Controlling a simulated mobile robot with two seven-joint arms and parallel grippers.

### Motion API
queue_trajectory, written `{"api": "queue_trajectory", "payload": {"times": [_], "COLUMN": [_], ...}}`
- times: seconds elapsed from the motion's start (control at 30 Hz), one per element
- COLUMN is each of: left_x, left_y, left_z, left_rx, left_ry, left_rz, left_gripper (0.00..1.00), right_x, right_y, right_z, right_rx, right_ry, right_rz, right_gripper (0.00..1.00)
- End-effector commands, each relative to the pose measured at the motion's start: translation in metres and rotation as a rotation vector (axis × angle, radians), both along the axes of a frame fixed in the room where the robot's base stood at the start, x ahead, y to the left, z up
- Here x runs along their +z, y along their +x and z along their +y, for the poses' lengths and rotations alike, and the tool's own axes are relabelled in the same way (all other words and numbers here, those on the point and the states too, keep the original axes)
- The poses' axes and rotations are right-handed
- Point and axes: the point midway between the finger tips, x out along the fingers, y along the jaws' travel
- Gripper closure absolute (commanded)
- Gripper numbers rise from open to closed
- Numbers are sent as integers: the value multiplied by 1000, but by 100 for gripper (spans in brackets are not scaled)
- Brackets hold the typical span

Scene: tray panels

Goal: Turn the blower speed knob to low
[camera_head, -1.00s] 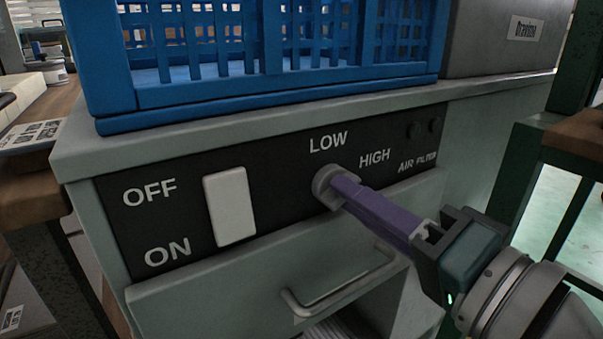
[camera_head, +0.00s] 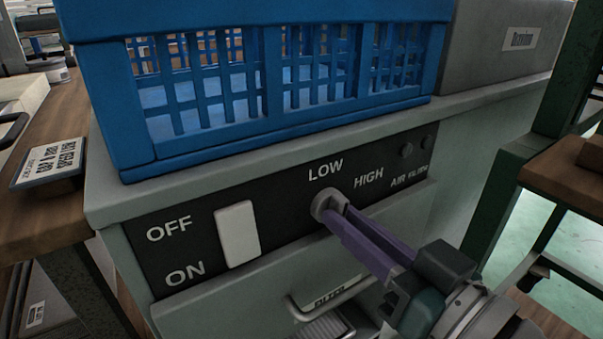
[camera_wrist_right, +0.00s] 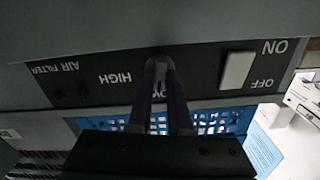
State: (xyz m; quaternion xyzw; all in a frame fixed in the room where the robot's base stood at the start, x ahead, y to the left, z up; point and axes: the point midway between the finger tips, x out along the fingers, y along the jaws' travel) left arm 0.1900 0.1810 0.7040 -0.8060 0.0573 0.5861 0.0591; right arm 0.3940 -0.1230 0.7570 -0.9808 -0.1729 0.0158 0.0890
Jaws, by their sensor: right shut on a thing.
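The blower speed knob (camera_head: 320,207) is a round grey knob on a black control panel (camera_head: 283,218), just below the word LOW; HIGH is printed to its right. My right gripper (camera_head: 334,212) reaches it from the lower right with long purple fingers and is shut on the knob. In the right wrist view the finger tips (camera_wrist_right: 159,66) meet at the knob (camera_wrist_right: 159,53). The fingers hide most of the knob's face, so I cannot tell which way it points. My left gripper is in neither view.
A white rocker switch (camera_head: 238,234) marked OFF and ON sits left of the knob. A blue crate (camera_head: 290,119) stands on the cabinet top above. A drawer handle (camera_head: 310,310) sticks out below. A green frame (camera_head: 525,140) stands at the right.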

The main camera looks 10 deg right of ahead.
Motion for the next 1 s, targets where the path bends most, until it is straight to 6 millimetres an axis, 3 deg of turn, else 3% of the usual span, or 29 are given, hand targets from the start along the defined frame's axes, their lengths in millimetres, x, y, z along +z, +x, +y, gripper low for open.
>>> {"api": "queue_trajectory", "payload": {"times": [0.4, 0.93, 0.97, 1.0], "left_x": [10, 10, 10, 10], "left_y": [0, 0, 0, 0], "left_z": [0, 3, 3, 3], "left_rx": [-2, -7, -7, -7], "left_ry": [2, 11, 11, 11], "left_rz": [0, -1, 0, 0], "left_gripper": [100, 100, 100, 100], "right_x": [0, -1, -1, -1], "right_y": [0, 0, 0, 0], "right_z": [0, 0, 0, 0], "right_rx": [-1, -1, -1, -1], "right_ry": [-166, -188, -188, -188], "right_rz": [-58, -66, -66, -66], "right_gripper": [100, 100, 80, 76]}}
